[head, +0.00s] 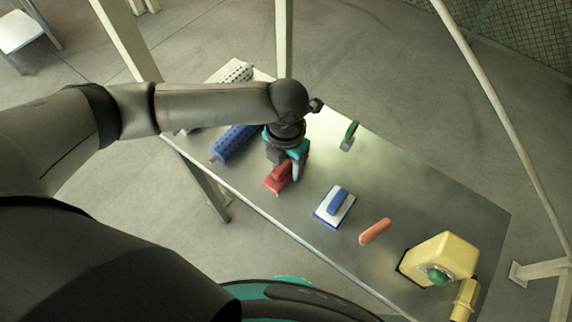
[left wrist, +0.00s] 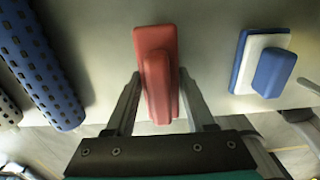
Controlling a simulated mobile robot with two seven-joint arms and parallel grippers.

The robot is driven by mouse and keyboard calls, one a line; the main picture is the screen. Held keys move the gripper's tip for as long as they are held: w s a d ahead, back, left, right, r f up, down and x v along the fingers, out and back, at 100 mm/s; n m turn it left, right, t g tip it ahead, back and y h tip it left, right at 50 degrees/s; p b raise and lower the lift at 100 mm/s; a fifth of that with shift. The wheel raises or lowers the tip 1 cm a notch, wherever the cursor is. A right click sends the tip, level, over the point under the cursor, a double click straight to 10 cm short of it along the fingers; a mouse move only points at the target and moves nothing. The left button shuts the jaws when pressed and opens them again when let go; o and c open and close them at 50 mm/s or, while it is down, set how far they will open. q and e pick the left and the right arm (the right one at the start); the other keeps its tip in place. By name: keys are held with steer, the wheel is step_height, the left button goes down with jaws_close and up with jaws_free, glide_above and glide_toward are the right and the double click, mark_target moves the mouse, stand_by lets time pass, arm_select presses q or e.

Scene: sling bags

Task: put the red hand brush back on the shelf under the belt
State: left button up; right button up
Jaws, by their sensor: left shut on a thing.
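The red hand brush (head: 277,180) is at the shelf (head: 440,190), a grey metal sheet, left of its middle in the head view. My left gripper (head: 288,171) is over it with the fingers pointing down. In the left wrist view the red hand brush (left wrist: 155,45) has a broad block with a raised handle. The left gripper (left wrist: 159,80) has one finger on each side of that handle and is shut on it. I cannot tell whether the brush rests on the sheet or is just above it. My right gripper is not in view.
Left of the brush lie a blue perforated roller (head: 233,144) and a pale perforated one (head: 238,73). To its right are a blue-and-white float (head: 335,206), an orange rod (head: 375,231) and a yellow box (head: 440,255). A green-handled scraper (head: 350,134) lies behind. Pale posts (head: 284,40) rise at the edges.

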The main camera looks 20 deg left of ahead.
arm_select(q)
steer(key=o, duration=1.3)
step_height(320, 180, up, 12)
steer(key=p, duration=0.2)
steer(key=shift+p, duration=0.3)
